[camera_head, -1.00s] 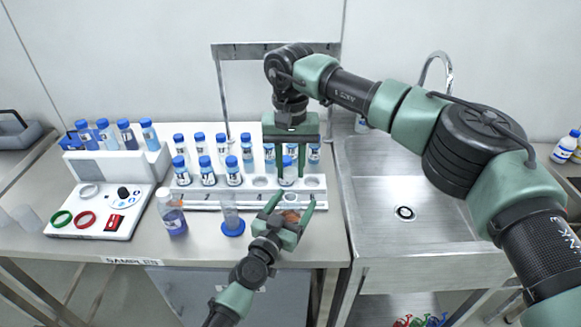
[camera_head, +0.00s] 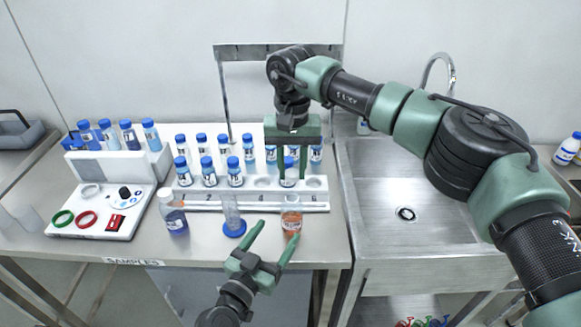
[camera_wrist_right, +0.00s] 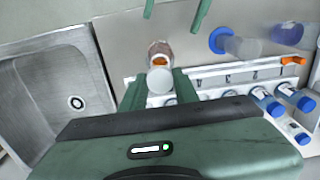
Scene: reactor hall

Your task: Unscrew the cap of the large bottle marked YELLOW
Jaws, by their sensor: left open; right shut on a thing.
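A clear bottle with orange contents (camera_head: 291,214) stands upright on the bench in front of the rack's right end. It shows in the right wrist view (camera_wrist_right: 159,52) with no cap visible on it. No label can be read as YELLOW. My left gripper (camera_head: 275,240) is open and empty, just in front of this bottle; its fingertips show at the wrist view's top edge (camera_wrist_right: 175,14). My right gripper (camera_head: 290,174) is over the rack's front row, shut on a small pale thing with a round top (camera_wrist_right: 160,86). Its fingers partly hide that thing.
The white rack (camera_head: 240,199) holds several blue-capped vials. A blue-based clear cylinder (camera_head: 231,212) and a bottle with purple contents (camera_head: 173,214) stand left of the orange one.

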